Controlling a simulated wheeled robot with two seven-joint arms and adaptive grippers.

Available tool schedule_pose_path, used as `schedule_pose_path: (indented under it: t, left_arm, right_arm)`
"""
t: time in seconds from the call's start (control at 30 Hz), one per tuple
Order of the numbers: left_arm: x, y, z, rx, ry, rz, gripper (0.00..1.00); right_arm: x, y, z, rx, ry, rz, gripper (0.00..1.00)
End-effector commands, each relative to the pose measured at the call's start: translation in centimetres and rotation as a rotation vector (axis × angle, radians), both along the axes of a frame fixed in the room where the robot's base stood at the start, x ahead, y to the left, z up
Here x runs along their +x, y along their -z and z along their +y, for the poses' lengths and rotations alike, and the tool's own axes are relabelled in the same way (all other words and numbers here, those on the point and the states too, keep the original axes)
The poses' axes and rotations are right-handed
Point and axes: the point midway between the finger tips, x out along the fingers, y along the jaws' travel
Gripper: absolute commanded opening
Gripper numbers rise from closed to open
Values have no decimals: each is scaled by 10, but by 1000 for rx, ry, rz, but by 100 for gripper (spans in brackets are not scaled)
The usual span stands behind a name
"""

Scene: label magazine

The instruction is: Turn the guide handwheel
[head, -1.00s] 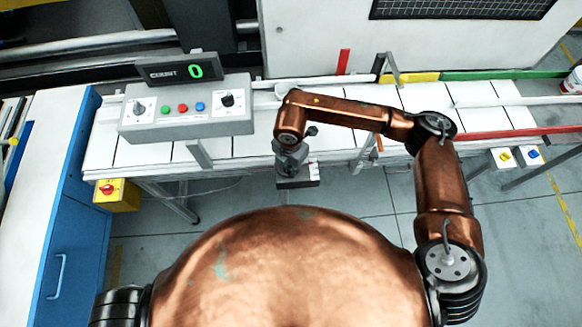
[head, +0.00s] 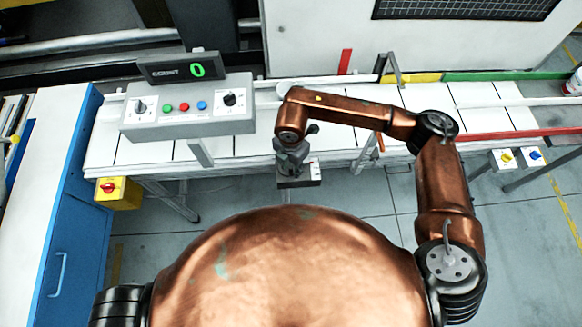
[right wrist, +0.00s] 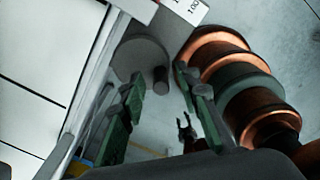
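The guide handwheel, a round grey disc (right wrist: 135,54) with a short dark peg handle (right wrist: 160,79), shows in the right wrist view beyond my fingertips. My right gripper (right wrist: 162,92) is open, with one green-padded finger on each side of the peg's line. I cannot tell whether the peg lies between the pads or just beyond them. In the head view my right gripper (head: 292,166) hangs at the bench's front edge and hides the handwheel. A small box with a white scale label (head: 315,172) is beside it.
A grey console (head: 188,118) with buttons and knobs stands on the white conveyor bench (head: 250,146), under a counter display (head: 180,69) reading 0. A yellow switch box (head: 118,193) hangs at left beside a blue cabinet (head: 65,235). A bench leg (head: 362,155) stands right of the gripper.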

Motion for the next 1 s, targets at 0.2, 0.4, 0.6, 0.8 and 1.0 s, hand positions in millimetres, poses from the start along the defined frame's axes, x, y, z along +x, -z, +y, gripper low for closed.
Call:
schedule_pose_path:
  t: [0.2,0.4,0.6,0.8,1.0]
  left_arm:
    - [1,0,-1,-1,0,-1,40]
    - [2,0,-2,-1,0,-2,40]
    - [2,0,-2,-1,1,-2,40]
    - [2,0,-2,-2,1,-2,40]
    - [2,0,-2,-2,1,-2,40]
  right_arm:
    - [1,-41,0,1,-1,-4,30]
    - [1,-82,0,2,-1,-4,30]
    - [0,-106,0,1,0,-1,30]
    - [0,-112,0,0,0,0,30]
    - [0,-112,0,0,-1,0,30]
